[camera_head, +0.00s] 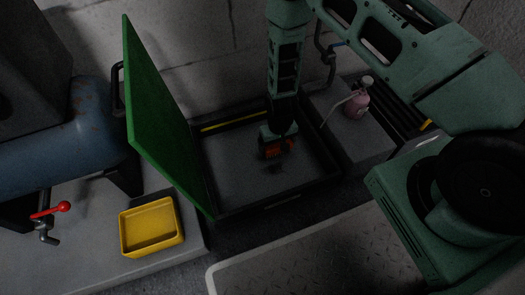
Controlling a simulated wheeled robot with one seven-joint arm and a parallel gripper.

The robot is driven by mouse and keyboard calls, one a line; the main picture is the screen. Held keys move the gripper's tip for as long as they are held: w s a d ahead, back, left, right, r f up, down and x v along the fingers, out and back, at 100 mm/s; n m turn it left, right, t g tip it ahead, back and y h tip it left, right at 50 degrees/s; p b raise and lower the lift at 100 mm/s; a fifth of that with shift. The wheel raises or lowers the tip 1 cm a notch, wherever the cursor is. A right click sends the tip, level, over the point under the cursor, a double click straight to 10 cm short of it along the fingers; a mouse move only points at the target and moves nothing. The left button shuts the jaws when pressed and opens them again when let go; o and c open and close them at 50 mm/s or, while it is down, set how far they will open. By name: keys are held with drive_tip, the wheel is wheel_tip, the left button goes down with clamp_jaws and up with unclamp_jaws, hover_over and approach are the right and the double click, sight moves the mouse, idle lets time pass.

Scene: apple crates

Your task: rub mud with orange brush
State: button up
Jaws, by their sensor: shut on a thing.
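An orange brush (285,145) is held by my gripper (276,137) inside a dark, black-rimmed tray (195,177). The gripper is shut on the brush. A small dark patch that looks like mud (276,168) lies on the tray's grey floor just in front of the brush. The brush's lower side is dark, and I cannot tell whether it touches the floor. The arm comes down from above and hides part of the tray's back edge.
A tall green panel (155,105) stands along the tray's left side. A yellow bin (150,228) sits at the lower left, near a red-handled valve (50,211). A blue tank (70,140) is farther left. A pink bottle (357,104) stands right of the tray. A wall is behind.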

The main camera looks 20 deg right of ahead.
drive_tip(key=shift+r+p, duration=2.1)
drive_tip(key=shift+r, duration=0.7)
